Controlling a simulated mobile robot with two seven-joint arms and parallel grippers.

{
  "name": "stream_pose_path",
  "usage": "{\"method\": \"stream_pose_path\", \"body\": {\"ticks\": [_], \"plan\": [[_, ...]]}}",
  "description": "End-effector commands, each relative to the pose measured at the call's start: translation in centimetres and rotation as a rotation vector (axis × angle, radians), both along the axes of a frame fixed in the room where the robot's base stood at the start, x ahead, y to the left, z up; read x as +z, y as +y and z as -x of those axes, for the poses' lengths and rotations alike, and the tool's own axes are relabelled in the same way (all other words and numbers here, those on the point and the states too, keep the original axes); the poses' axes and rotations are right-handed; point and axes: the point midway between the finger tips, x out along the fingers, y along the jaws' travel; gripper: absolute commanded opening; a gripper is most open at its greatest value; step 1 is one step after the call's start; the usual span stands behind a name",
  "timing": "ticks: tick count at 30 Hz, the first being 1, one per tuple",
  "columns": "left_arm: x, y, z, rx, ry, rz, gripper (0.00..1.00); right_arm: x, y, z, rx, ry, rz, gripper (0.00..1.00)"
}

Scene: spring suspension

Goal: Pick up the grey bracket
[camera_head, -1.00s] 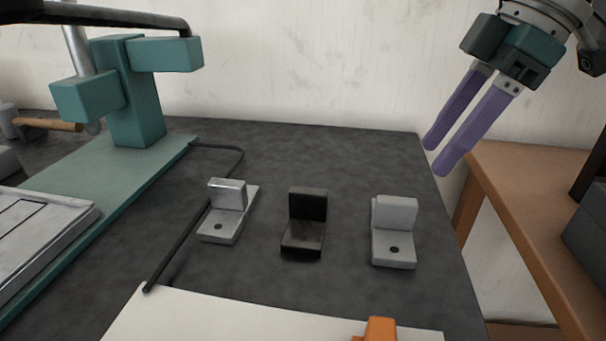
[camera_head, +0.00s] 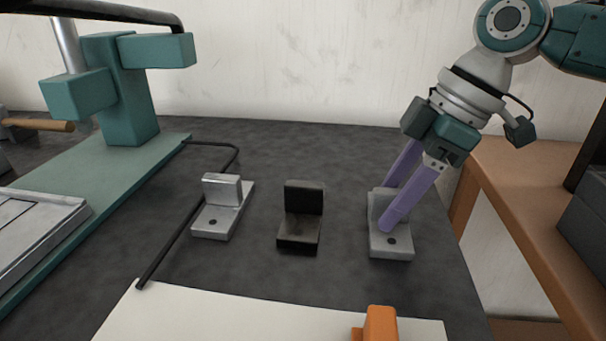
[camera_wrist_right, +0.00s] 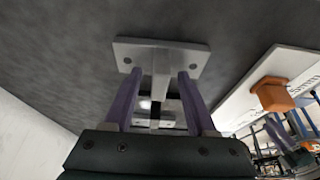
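The grey bracket (camera_head: 391,252) is the light matte L-shaped one at the right of a row of brackets on the dark worktop. It stands on its flat base with its upright part up. My right gripper (camera_head: 387,208) has come down over it, with one purple finger in front of the upright and the other partly hidden behind it. In the right wrist view, the fingers of the gripper (camera_wrist_right: 160,76) stand either side of the bracket's upright (camera_wrist_right: 161,64), with gaps showing. The gripper is open. My left gripper is not in view.
A dark bracket (camera_head: 301,218) stands in the middle and a shiny metal bracket (camera_head: 222,206) at the left. A green press (camera_head: 130,100) is at the far left, near a black rod (camera_head: 185,232). A white sheet (camera_head: 230,317) and an orange block (camera_head: 379,324) lie in front.

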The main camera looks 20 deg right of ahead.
Motion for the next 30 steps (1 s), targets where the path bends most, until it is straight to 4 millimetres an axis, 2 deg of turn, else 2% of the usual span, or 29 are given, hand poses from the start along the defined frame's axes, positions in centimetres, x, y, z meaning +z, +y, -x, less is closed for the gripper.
{"method": "stream_pose_path", "body": {"ticks": [2,15,30], "plan": [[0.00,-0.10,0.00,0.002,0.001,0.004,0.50,0.01,-0.01,0.01,0.000,0.000,0.000,0.47],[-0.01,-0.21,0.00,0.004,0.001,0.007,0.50,0.05,-0.02,0.00,0.000,0.000,0.000,0.00],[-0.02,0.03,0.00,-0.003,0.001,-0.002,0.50,0.10,-0.01,-0.03,0.000,-0.002,-0.001,0.00]]}}
